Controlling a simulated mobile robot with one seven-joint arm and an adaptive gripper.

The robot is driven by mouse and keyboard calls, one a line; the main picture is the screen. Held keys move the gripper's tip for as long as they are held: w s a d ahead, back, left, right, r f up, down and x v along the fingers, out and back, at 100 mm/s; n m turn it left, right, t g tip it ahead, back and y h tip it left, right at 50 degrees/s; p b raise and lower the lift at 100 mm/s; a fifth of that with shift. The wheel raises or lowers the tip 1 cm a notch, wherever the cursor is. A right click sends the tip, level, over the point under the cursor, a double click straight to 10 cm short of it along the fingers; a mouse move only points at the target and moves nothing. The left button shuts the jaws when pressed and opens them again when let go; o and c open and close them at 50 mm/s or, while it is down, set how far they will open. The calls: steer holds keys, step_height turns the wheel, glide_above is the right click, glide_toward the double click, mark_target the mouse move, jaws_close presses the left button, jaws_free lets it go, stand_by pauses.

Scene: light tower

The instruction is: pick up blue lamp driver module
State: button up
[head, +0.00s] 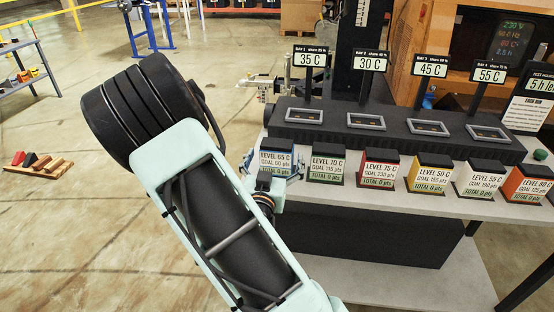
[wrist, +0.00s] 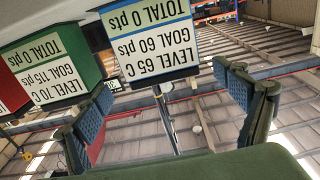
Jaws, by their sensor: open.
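The blue lamp driver module (head: 286,159), labelled "LEVEL 65 C, GOAL 60 pts, TOTAL 0 pts", stands at the left end of the module row on the table's front edge. My gripper (head: 268,178) is in front of it in the head view, partly hidden by my arm, and covers the module's lower part. In the wrist view the module (wrist: 152,42) appears upside down at top centre. My gripper (wrist: 157,95) is open there, with one ribbed blue finger on each side, below the module in the picture. Nothing is between the fingers; contact is not visible.
The green module (head: 326,164) stands close to the right of the blue one; the red module (head: 378,169) and several others follow. Behind them is a black console (head: 395,130) with slots and temperature signs. The floor (head: 60,230) at left is mostly free.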

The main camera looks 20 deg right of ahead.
steer(key=x, duration=0.5)
steer(key=shift+w+a, duration=0.1)
steer(key=shift+w, duration=0.05)
steer(key=c, duration=1.8)
